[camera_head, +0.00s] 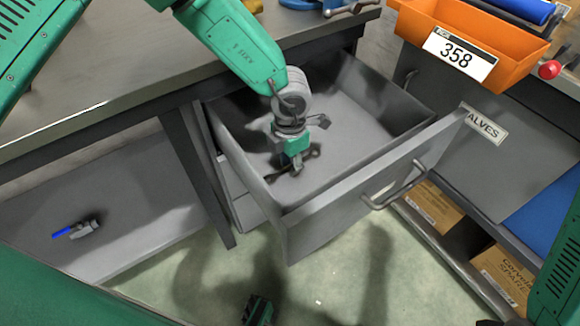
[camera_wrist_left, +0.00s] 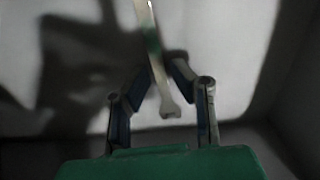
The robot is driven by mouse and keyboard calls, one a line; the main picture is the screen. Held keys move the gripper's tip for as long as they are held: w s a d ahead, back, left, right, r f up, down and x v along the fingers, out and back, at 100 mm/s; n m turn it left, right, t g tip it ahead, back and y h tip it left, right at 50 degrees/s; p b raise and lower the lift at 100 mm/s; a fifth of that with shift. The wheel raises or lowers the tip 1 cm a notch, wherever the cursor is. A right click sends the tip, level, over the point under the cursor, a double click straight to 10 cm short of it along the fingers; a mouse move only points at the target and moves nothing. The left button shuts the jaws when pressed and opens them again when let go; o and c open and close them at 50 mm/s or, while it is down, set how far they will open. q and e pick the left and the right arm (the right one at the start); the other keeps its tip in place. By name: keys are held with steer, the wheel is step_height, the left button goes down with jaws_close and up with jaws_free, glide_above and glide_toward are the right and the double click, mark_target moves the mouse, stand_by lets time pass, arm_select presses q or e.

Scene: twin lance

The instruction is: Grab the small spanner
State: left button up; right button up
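My left gripper (camera_head: 293,163) points down into the open grey drawer (camera_head: 375,175), low over its floor. In the left wrist view, the gripper fingers (camera_wrist_left: 163,68) stand apart on either side of a slim metal spanner (camera_wrist_left: 152,40). The spanner runs from the top of that view down between the fingertips, with a forked end below them. A narrow gap seems to show beside the right fingertip. In the head view the gripper and dark shadows hide most of the spanner.
The drawer walls are close around my left gripper. The worktop (camera_head: 110,60) lies to the left, above the drawer. An orange bin (camera_head: 475,45) marked 358 stands at upper right. A blue-handled item (camera_head: 77,230) lies on the lower left shelf. Cardboard boxes (camera_head: 432,208) sit at lower right.

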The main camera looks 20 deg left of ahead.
arm_select(q)
steer(key=shift+a+f, duration=0.1)
steer(key=shift+a, duration=0.15)
jaws_close()
steer(key=shift+s+f, duration=0.1)
